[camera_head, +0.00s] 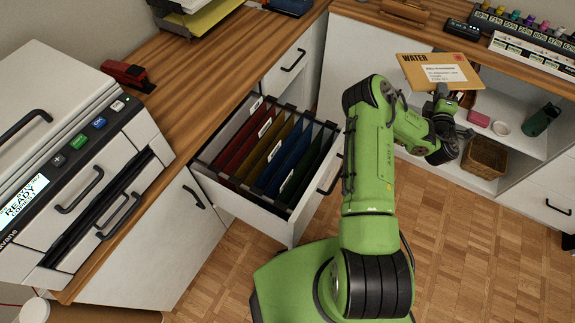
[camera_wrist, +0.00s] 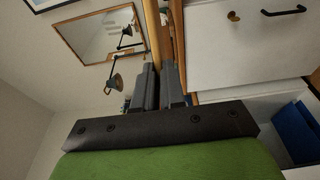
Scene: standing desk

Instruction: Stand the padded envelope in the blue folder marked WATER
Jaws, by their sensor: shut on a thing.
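The padded envelope (camera_head: 424,70) is tan-orange, with WATER printed on it and a white label. It is raised at the right, in front of the back counter. My gripper (camera_head: 444,95) is shut on its lower edge. In the wrist view a tan strip, seemingly the envelope edge-on (camera_wrist: 152,30), rises from between the dark fingers (camera_wrist: 160,84). The blue folder (camera_head: 283,160) hangs in the open drawer (camera_head: 268,219), between yellow and green folders. Its tab lettering is too small to read. The envelope is well apart from the drawer.
My green arm reaches past the right side of the drawer. A red stapler (camera_head: 127,75) and a large printer (camera_head: 60,160) are at the left. Open shelves at the right hold a wicker basket (camera_head: 485,157) and a dark green cup (camera_head: 541,119). The parquet floor at lower right is clear.

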